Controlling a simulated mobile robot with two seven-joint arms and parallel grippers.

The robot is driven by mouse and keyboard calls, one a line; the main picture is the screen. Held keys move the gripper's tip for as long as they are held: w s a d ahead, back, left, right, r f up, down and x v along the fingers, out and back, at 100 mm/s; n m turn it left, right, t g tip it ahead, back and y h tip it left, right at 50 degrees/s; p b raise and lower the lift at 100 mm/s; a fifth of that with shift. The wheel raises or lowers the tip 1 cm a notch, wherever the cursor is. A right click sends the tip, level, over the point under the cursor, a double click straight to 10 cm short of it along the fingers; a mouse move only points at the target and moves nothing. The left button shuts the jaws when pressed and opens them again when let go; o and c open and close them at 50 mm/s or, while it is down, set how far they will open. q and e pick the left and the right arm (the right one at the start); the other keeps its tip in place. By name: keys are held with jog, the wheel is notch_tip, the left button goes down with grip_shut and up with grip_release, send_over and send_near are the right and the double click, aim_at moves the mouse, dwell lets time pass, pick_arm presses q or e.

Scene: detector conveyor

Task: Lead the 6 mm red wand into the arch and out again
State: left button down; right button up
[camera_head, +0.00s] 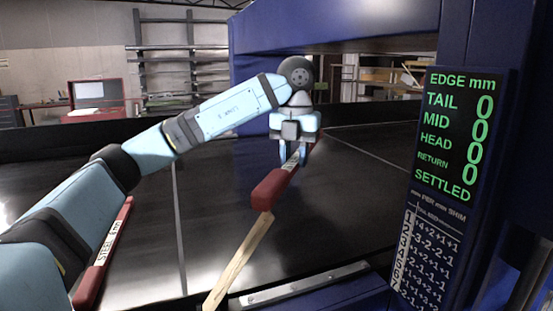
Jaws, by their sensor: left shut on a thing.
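My left gripper (292,162) is shut on a red wand (271,190) with a pale wooden handle (238,262). The handle slopes toward the near edge. A small white label on the wand shows between the fingers, too small to read. The wand's far end is partly hidden by the gripper. The blue arch (335,28) spans over the belt, and the gripper is in front of its opening. I cannot tell whether the wand touches the belt. A second red wand (118,232), labelled "STEEL", lies at the left, partly behind my left arm. My right gripper is not in view.
The dark conveyor belt (215,220) is largely clear. A metal rail (305,284) runs along its near edge. A display (461,135) on the arch's right post reads TAIL, MID, HEAD and RETURN 0, and SETTLED. A number table (435,255) hangs below it.

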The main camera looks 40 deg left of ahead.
pick_arm(q)
jog(key=w+d+p, duration=0.3)
jog(key=w+d, duration=0.1)
jog(key=w, duration=0.3)
jog(key=w+d+p, duration=0.3)
jog(key=w+d, duration=0.2)
jog(key=w, duration=0.3)
jog(key=s+a+b, duration=0.2)
jog(key=s+a, duration=0.5)
jog(key=s, duration=0.4)
jog(key=s+a+b, duration=0.2)
jog(key=s+a, duration=0.4)
jog(key=s, duration=0.6)
jog(key=s+a+b, duration=0.2)
jog(key=s+a, duration=0.5)
jog(key=s, duration=0.4)
jog(key=shift+s+a, duration=0.3)
jog(key=shift+s, duration=0.1)
